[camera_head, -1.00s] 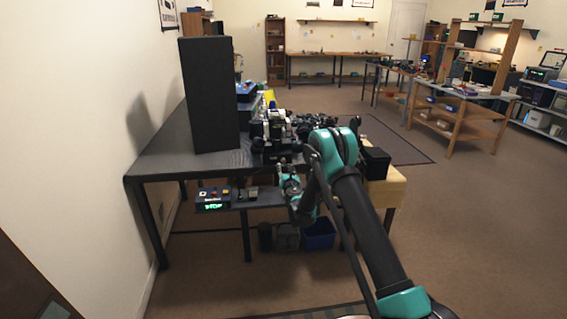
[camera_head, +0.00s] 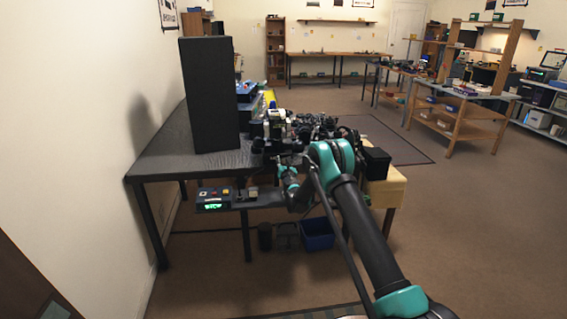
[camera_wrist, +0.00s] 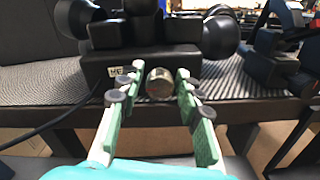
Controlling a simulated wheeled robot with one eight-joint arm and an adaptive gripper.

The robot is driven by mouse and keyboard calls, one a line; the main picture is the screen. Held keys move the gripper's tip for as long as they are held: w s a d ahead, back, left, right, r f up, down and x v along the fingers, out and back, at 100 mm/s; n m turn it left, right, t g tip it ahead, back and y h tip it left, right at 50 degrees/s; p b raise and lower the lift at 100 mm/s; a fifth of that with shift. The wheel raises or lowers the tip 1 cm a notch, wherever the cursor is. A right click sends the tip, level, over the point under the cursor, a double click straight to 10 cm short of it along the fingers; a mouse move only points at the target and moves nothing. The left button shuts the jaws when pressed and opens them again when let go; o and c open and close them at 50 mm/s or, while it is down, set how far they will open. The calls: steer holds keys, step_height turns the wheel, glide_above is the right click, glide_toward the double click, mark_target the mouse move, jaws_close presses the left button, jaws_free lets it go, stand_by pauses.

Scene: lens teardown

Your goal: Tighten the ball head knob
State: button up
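The round metallic knob (camera_wrist: 159,84) sticks out from the front of a dark block (camera_wrist: 108,66) near the table edge in the wrist view. My gripper (camera_wrist: 160,82) has its two green fingers on either side of the knob. The fingers are apart, with a narrow gap showing between each fingertip and the knob, so it is open around the knob. In the head view, my gripper is at the front edge of the black table (camera_head: 165,160), and the knob is too small or hidden to make out there.
Dark rounded parts (camera_wrist: 222,36) stand on and beside the block. A tall black panel (camera_head: 208,95) stands on the table at left. A control box with a green display (camera_head: 214,203) is below the table edge. A blue bin (camera_head: 317,234) is on the floor.

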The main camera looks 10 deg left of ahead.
jaws_close()
steer(key=shift+m, duration=0.4)
steer(key=m, duration=0.6)
steer(key=shift+m, duration=0.4)
steer(key=m, duration=1)
steer(key=shift+d, duration=0.1)
steer(key=shift+m, duration=0.3)
